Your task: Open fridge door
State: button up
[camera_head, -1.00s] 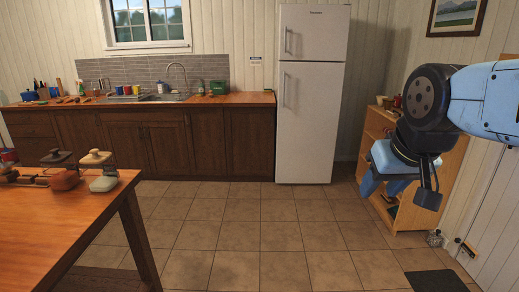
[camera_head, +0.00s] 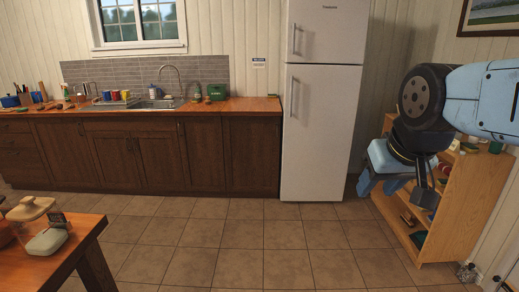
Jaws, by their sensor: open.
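A white two-door fridge (camera_head: 322,110) stands against the far wall, right of the kitchen counter. Its upper door has a short vertical handle (camera_head: 294,38) on the left side. Its larger lower door has a longer vertical handle (camera_head: 293,96), also on the left. Both doors are shut. My gripper (camera_head: 392,188) is at the right of the view, pointing down, well in front of the fridge and apart from it. Its fingers are partly hidden by my arm, and I see nothing held.
A wooden counter (camera_head: 245,104) with a sink lines the back wall. A wooden shelf (camera_head: 455,205) stands at the right behind my arm. The tiled floor (camera_head: 235,235) toward the fridge is clear.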

aim_at(321, 102)
jog(key=z, duration=0.05)
jog(key=i, duration=3.25)
jog(key=z, duration=0.05)
